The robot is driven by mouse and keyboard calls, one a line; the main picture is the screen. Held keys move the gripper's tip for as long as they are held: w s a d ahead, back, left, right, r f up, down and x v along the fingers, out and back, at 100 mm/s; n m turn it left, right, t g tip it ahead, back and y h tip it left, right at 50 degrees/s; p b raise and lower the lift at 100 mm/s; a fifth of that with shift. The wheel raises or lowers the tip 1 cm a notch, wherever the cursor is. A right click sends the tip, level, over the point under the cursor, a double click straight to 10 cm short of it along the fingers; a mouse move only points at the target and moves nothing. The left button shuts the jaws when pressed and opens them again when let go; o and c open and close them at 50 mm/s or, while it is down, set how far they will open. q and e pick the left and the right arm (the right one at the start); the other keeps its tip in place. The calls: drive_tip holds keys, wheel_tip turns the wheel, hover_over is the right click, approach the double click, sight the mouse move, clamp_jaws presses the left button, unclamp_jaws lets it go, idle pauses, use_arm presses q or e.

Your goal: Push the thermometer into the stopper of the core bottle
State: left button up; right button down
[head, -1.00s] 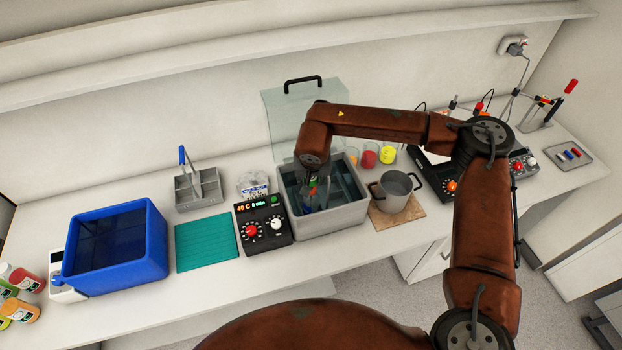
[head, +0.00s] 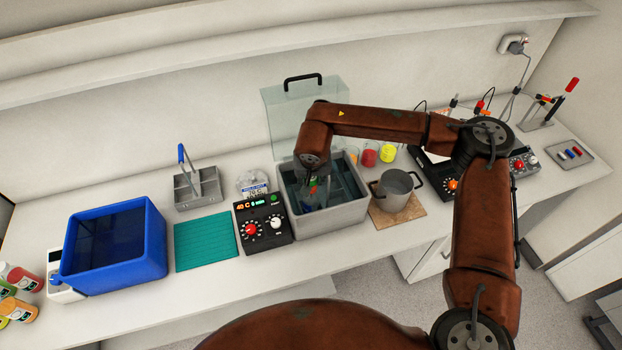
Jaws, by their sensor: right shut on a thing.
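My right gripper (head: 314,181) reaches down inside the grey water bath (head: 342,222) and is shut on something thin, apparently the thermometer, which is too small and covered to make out. A small object with green and blue parts (head: 313,190) shows right at the fingertips, low in the bath. It may be the core bottle, but its stopper cannot be made out, nor whether the thermometer touches it. My left gripper is out of view.
The bath's clear lid (head: 289,117) stands open behind. A dial control box (head: 264,223) is left of the bath, a steel pot (head: 392,193) right of it. A teal mat (head: 206,241) and blue tub (head: 155,262) are farther left.

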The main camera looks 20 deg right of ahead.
drive_tip(key=shift+f, duration=0.45)
drive_tip(key=shift+r, duration=0.1)
drive_tip(key=c, duration=1.4)
unclamp_jaws()
drive_tip(key=v, duration=1.2)
